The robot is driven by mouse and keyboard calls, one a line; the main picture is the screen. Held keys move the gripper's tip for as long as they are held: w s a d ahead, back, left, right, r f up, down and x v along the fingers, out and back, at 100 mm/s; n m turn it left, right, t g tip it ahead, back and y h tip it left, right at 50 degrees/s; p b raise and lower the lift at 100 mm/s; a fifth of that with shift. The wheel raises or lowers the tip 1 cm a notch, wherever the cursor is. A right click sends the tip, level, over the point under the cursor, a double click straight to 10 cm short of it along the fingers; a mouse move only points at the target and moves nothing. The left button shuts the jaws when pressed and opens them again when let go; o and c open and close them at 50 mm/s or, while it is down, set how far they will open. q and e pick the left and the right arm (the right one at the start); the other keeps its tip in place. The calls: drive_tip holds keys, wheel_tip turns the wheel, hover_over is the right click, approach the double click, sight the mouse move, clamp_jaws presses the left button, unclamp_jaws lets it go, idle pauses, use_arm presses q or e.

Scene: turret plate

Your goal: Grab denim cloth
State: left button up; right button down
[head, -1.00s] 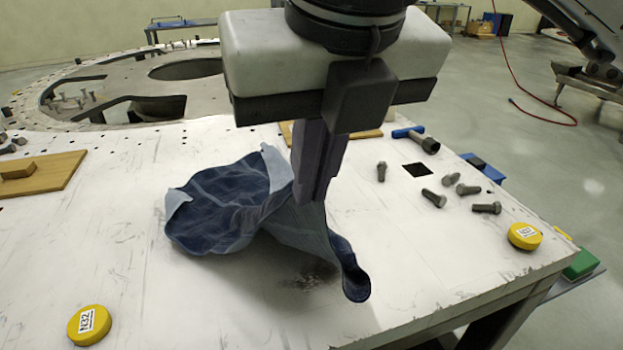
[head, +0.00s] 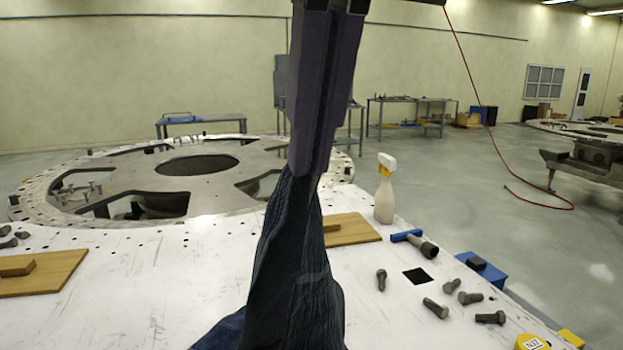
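The denim cloth (head: 292,275) hangs in folds from my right gripper (head: 308,168) in the middle of the head view. The gripper's two long fingers point down and are shut on the top of the cloth. The cloth is drawn up to a narrow point there and widens downward. Its lower end runs out of the bottom of the picture, so I cannot tell whether it touches the table. My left gripper is not in view.
On the white table (head: 150,270) are a spray bottle (head: 384,190), wooden boards (head: 40,270), a blue-handled tool (head: 415,242), several bolts (head: 435,307) and a yellow round piece (head: 532,342). A large turret plate (head: 230,180) lies behind.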

wheel_tip(320, 180, up, 9)
